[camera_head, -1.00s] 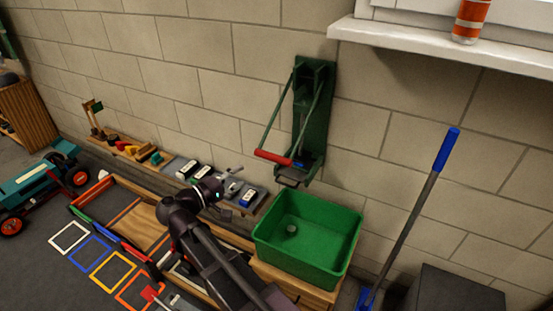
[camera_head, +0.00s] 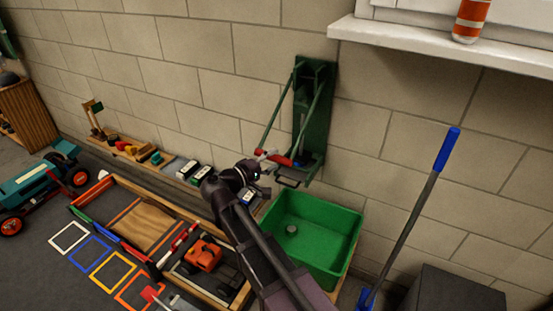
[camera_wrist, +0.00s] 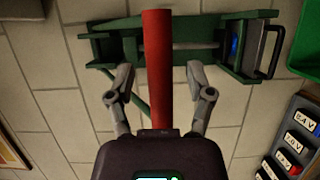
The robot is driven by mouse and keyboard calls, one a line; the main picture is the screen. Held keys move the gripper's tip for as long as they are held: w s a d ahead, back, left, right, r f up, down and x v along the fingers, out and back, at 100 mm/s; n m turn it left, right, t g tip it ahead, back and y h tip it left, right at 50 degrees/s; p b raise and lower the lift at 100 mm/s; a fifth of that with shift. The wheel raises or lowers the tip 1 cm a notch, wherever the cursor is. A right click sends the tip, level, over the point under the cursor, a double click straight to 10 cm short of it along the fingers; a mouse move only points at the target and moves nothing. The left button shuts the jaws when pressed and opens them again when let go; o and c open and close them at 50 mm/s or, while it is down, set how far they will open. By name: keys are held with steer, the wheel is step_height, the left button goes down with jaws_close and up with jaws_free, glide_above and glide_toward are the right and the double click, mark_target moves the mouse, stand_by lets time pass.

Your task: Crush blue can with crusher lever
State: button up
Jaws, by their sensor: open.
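The green can crusher (camera_head: 318,110) is fixed to the block wall, with a lever ending in a red handle (camera_head: 284,162). In the wrist view, the red handle (camera_wrist: 157,65) runs lengthwise between the two spread fingers of my gripper (camera_wrist: 159,90), with a gap on each side. My gripper (camera_head: 266,158) is at the handle's left end in the head view. A small part of the blue can (camera_wrist: 235,45) shows inside the lower end of the crusher; most of it is hidden by the green frame.
A green bin (camera_head: 352,235) stands below the crusher, with a small grey round thing (camera_head: 291,229) in it. A blue-handled tool (camera_head: 420,202) leans at the right. A window sill (camera_head: 430,47) juts out above.

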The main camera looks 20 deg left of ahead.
steer(key=shift+x, duration=0.75)
jaws_close()
steer(key=shift+d+r, duration=0.1)
steer(key=shift+r, duration=0.05)
